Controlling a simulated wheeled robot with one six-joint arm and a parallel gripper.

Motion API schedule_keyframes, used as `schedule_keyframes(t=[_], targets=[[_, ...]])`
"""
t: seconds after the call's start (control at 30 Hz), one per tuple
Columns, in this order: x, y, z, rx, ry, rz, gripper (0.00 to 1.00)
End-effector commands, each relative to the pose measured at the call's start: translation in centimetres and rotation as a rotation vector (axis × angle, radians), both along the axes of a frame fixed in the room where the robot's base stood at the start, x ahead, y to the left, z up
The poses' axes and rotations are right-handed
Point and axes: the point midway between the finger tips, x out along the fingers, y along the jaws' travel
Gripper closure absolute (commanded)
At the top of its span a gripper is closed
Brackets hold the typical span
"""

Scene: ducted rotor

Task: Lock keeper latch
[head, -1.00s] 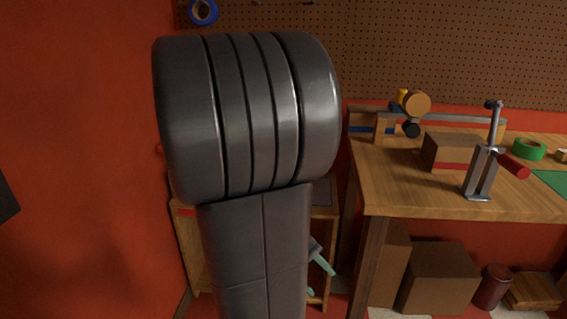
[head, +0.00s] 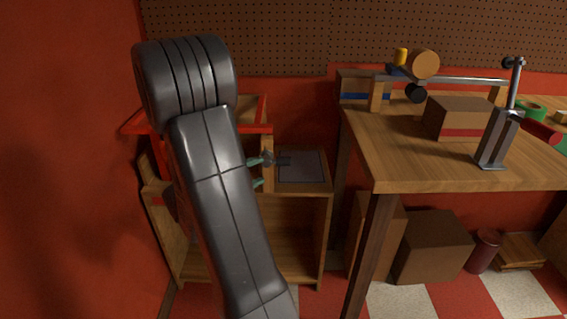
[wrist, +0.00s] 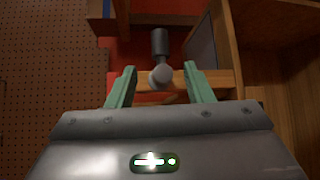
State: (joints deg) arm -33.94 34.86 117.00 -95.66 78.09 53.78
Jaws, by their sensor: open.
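A dark grey cylinder with a paler round knob (wrist: 161,76) stands at a wooden rail, between the green fingers of my gripper (wrist: 160,90) in the wrist view. It looks like the latch handle, but I cannot tell whether it is locked. The fingers are spread on both sides of the knob, with gaps showing. In the head view, my gripper (head: 262,171) is at the wooden cabinet (head: 311,188), beside a small dark handle (head: 282,160). My arm hides the left of the cabinet and much of the red frame (head: 254,129) above it.
A wooden workbench (head: 405,165) with a clamp (head: 497,135) and a box (head: 458,118) stands to the right. Cardboard boxes (head: 433,248) lie beneath it. A pegboard (head: 285,40) and red wall (head: 70,150) close off the back and left.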

Motion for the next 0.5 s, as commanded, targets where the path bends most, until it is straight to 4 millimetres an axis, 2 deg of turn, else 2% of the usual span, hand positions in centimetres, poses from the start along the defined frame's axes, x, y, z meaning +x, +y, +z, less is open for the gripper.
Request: schedule_keyframes(t=[0.5], targets=[[5.7, -6.0, -1.3, 0.001, 0.001, -0.005, 0.53]])
